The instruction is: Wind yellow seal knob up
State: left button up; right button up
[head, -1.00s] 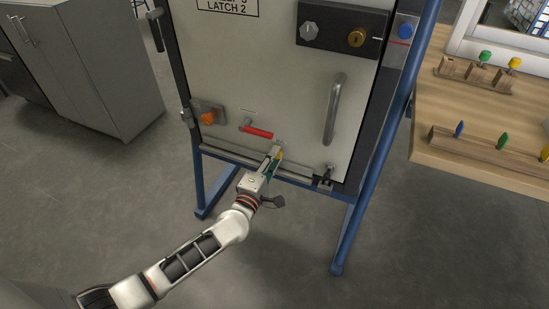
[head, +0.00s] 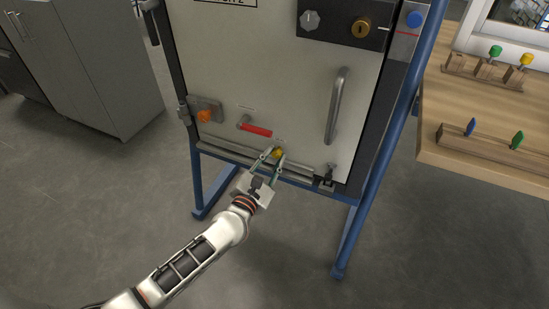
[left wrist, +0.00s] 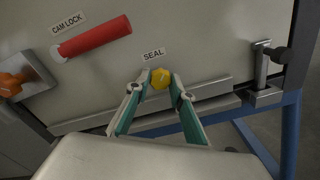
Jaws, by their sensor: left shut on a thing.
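The yellow seal knob (head: 278,153) sits low on the pale door panel, under the red cam lock handle. In the left wrist view the faceted yellow knob (left wrist: 161,78) is just below the SEAL label. My left gripper (head: 276,156) reaches up to it from below. Its two green-sided fingers stand one on each side of the knob, and they are shut on it at the tips. My right gripper is in neither view.
The red cam lock handle (head: 256,130) is close above and left of the knob. An orange knob (head: 205,116) is further left, a vertical grey handle (head: 337,105) to the right. A ledge (head: 232,158) runs below. A wooden bench (head: 470,100) stands right.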

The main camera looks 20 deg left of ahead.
pick_arm(q)
jog(key=shift+f+n, duration=0.25)
jog(key=shift+n, duration=0.75)
jog(key=shift+n+b, duration=0.45)
jog(key=shift+n, duration=0.45)
jog(key=shift+d+n, duration=0.1)
jog(key=shift+n, duration=0.3)
jog(key=n+b, duration=0.1)
jog(key=n, duration=0.1)
jog(key=shift+r+n, duration=0.1)
jog(key=shift+n, duration=0.8)
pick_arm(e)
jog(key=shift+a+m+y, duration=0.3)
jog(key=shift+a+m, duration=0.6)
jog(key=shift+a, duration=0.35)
pick_arm(q)
jog(key=shift+r, duration=0.15)
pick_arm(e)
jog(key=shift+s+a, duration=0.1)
pick_arm(q)
jog(key=o, duration=1.1)
